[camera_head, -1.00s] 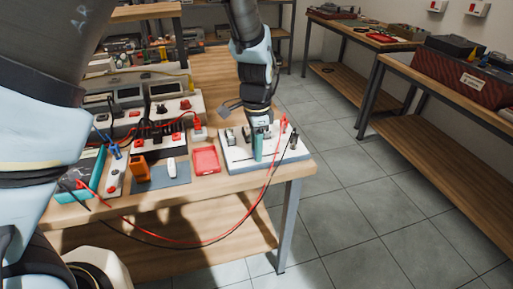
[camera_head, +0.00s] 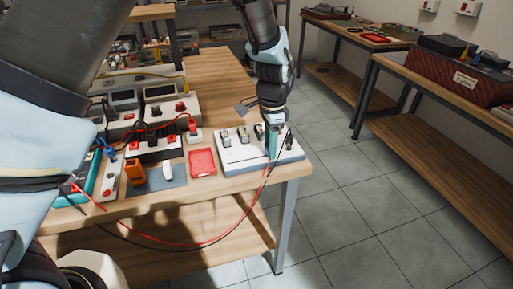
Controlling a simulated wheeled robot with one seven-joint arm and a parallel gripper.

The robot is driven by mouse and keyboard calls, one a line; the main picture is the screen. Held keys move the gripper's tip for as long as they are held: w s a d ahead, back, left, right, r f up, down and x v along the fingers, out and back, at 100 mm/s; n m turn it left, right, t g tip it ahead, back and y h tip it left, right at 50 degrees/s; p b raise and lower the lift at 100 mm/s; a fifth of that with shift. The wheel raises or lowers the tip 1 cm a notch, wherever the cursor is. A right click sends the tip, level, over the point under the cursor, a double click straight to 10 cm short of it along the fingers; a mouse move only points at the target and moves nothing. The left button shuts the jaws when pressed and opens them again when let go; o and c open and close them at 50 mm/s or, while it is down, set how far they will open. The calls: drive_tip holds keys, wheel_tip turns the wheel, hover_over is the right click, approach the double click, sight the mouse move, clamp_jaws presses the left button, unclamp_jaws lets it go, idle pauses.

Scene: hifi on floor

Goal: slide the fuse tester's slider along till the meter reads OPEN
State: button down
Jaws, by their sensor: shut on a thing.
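The fuse tester (camera_head: 240,155) is a white board with a grey edge at the bench's near right corner. Several small metallic clips or fuses stand along its back. An upright teal piece (camera_head: 272,147), seemingly the slider's handle, stands near the board's right side. My gripper (camera_head: 272,130) points down from above and is shut on this teal piece. A black plug (camera_head: 289,141) stands just right of it. The meter appears to be the teal-cased box (camera_head: 91,178) at the bench's left, partly hidden by my arm; its reading cannot be made out.
A red tray (camera_head: 202,162) lies left of the tester. An orange device (camera_head: 135,172) and a grey mat (camera_head: 160,180) lie further left. A red lead (camera_head: 220,238) hangs in front of the bench. Open floor (camera_head: 370,210) lies to the right.

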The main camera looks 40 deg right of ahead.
drive_tip(key=shift+s+d, duration=0.15)
drive_tip(key=shift+d, duration=0.2)
drive_tip(key=c, duration=0.5)
unclamp_jaws()
wheel_tip(320, 180, up, 11)
drive_tip(key=shift+f+b, duration=0.1)
drive_tip(key=shift+b, duration=1.1)
